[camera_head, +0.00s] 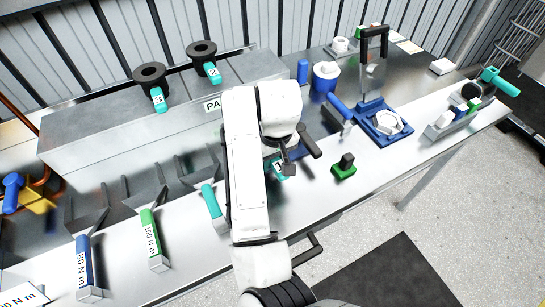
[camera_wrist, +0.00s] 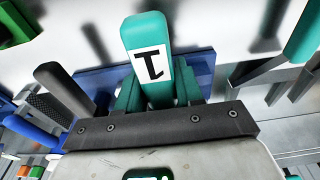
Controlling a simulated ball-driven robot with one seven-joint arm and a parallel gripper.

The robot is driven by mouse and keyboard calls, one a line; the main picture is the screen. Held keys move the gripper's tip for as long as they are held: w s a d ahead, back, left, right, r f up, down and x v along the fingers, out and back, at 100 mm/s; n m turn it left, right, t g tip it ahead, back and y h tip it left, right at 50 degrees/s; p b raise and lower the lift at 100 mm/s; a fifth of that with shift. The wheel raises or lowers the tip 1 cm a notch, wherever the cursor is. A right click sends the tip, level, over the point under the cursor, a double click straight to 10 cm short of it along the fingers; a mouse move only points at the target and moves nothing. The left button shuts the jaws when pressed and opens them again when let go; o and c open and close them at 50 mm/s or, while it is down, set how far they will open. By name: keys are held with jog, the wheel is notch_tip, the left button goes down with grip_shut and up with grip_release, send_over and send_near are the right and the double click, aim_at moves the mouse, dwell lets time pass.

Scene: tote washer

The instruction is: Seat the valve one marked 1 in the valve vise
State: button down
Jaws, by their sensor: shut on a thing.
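Valve one shows in the wrist view as a teal handle (camera_wrist: 147,45) with a white label marked 1. My gripper (camera_wrist: 158,95) is shut on this handle. In the head view a small teal part with a label (camera_head: 278,170) shows beside my gripper (camera_head: 287,162), over the front of the bench; my arm hides much of it. The valve's body is hidden.
Valves marked 2 (camera_head: 203,52) and 3 (camera_head: 149,73) sit on a grey box (camera_head: 90,140) behind. A blue fixture (camera_head: 366,112) with an upright black frame and a green block (camera_head: 344,168) stand between my gripper and the right end. Torque tools (camera_head: 151,240) lie at left.

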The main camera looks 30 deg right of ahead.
jog(key=shift+f, duration=0.1)
dwell(0.3)
jog(key=shift+f, duration=0.4)
jog(key=shift+f, duration=0.15)
dwell(0.5)
jog(key=shift+c, duration=0.4)
grip_release()
jog(key=shift+p, duration=0.35)
dwell(0.3)
jog(key=shift+s+r+p, duration=0.25)
jog(key=shift+r+p, duration=1.5)
jog(key=shift+p, duration=0.05)
jog(key=shift+s+r+p, duration=0.2)
jog(key=shift+r+p, duration=1.55)
jog(key=shift+p, duration=0.05)
jog(key=shift+s+r, duration=0.1)
jog(key=shift+r, duration=0.85)
